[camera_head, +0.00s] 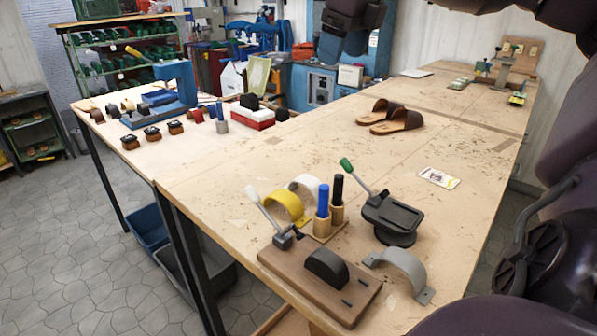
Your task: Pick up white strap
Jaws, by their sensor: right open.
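The white strap (307,186) is a curved band on the near part of the wooden workbench. It stands behind a yellow strap (286,207), which hides part of it. My right gripper (342,46) shows at the top of the view, dark, open and empty. It is high and well apart from the white strap. My left gripper is not in view.
Next to the straps stand blue and black cylinders (323,200) in a wooden holder, a clamp board (320,285), a black stand with a green-handled lever (392,215) and a grey strap (404,265). Brown sandals (390,117) lie farther back. The workbench (230,180) is clear left of the straps.

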